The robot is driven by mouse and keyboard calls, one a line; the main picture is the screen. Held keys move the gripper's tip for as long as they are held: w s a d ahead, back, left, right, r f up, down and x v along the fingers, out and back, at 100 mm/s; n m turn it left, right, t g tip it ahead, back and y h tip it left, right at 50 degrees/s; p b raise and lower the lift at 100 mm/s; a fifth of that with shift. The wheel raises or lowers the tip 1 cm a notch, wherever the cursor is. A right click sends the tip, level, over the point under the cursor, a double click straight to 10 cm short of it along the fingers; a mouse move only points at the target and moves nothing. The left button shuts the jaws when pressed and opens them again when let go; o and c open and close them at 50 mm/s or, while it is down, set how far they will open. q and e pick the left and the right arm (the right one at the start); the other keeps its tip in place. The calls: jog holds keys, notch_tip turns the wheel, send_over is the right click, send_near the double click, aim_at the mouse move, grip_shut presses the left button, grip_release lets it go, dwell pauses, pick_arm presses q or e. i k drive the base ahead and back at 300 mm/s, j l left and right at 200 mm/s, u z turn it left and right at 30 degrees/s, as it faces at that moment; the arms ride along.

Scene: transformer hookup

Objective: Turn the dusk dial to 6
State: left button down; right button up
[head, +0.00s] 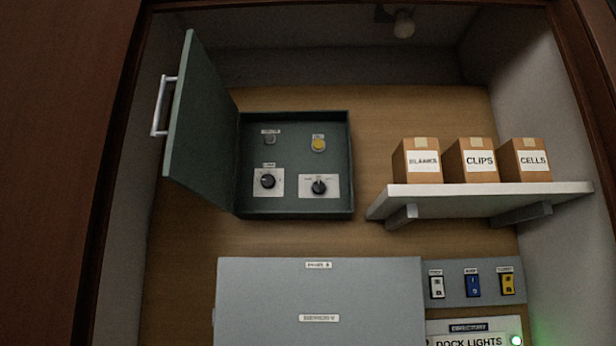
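A dark green wall box stands open, its door (198,130) swung out to the left with a white handle (160,106). Inside the box (295,120) are two black knobs on pale plates. The left knob (267,181) has a small label above it that may read DUSK, too blurred to be sure. The right knob (319,187) sits on a wider plate with markings too small to read. I cannot read which number either knob points to. A yellow round button (319,144) and a small grey part (270,140) sit above them. Neither gripper shows.
A shelf (480,198) at the right holds boxes marked BLANKS (422,162), CLIPS (479,161) and CELLS (533,161). Below are a grey cabinet (318,290), a panel of white, blue and yellow switches (473,285), and a DOCK LIGHTS directory with a green light (516,340).

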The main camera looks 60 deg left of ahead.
aim_at(268, 182)
jog(key=j+u, duration=0.15)
jog(key=u, duration=1.95)
jog(key=l, duration=0.05)
